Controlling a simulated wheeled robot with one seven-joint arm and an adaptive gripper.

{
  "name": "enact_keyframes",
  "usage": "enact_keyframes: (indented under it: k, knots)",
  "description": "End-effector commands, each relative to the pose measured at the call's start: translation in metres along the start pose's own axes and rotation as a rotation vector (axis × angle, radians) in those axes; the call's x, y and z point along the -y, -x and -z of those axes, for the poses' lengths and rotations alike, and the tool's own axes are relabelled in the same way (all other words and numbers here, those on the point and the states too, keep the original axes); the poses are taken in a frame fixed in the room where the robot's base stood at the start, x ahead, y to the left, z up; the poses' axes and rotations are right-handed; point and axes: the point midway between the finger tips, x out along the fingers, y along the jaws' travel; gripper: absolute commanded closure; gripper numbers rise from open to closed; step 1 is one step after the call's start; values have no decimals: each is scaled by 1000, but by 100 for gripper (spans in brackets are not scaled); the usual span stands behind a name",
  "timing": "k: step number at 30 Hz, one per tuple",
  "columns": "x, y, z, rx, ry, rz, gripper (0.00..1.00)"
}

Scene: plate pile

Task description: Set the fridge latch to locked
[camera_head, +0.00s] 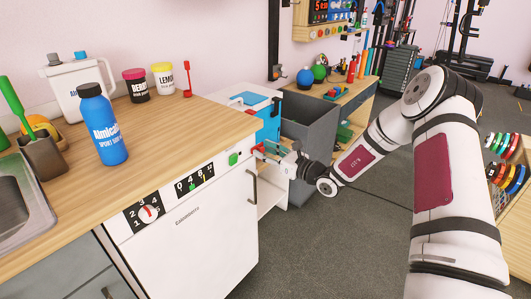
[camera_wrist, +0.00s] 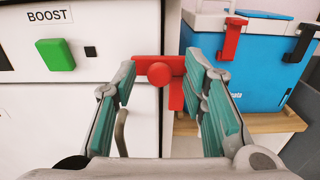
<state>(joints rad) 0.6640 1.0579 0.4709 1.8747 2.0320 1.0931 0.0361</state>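A red latch (camera_wrist: 172,66) with a round knob sits at the right edge of the white appliance front, seen in the wrist view. It has a horizontal bar and a short arm pointing down on the right. My gripper (camera_wrist: 160,92) is open, its teal-padded fingers either side of the knob, with gaps between pads and knob. In the head view my gripper (camera_head: 268,150) is at the appliance's upper right corner and hides most of the latch. The white appliance (camera_head: 190,235) stands under the wooden counter. I cannot tell whether fingers touch the latch.
A green BOOST button (camera_wrist: 55,54) is left of the latch. A door handle (camera_head: 252,187) hangs below my gripper. A grey bin (camera_head: 305,125) stands behind it.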

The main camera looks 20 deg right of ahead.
Motion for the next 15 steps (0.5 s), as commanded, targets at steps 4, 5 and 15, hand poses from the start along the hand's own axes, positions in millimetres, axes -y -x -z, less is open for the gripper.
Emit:
enact_keyframes:
  k: [4,5,15]
  knots:
    - [0,-3,0,0,0,0,61]
    - [0,-3,0,0,0,0,61]
    - [0,-2,0,0,1,0,100]
